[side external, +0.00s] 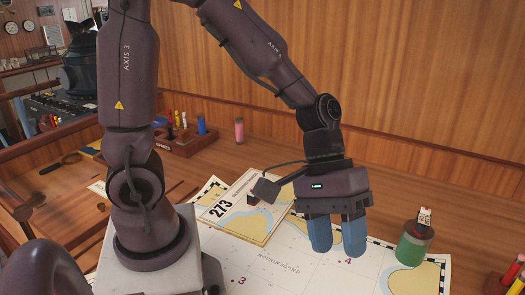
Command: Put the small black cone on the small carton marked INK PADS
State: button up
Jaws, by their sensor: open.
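My gripper (337,251) is open, with two blue fingers pointing down over the white chart (262,268). Nothing shows between the fingers. To its right stands a green cylinder (411,249) with a dark top. A small white and red box (425,217) sits on that top. Its marking is too small to read, so I cannot tell whether it is the INK PADS carton. I cannot make out a black cone for certain.
A wooden holder (185,142) with several coloured items stands at the back left. A pink cylinder (239,130) stands near the wooden wall. Red items (513,271) sit at the right edge. The chart under my gripper is mostly clear.

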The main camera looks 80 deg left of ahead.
jog(key=s+a+r+m+t+y, duration=0.2)
jog(key=s+a+r+y, duration=0.1)
jog(key=a+r, duration=0.2)
jog(key=s+a+r+m+t+y, duration=0.3)
jog(key=a+r, duration=0.3)
jog(key=a, duration=0.3)
jog(key=shift+s+a+t+y, duration=0.25)
jog(key=shift+s+t+y, duration=0.05)
jog(key=shift+s, duration=0.15)
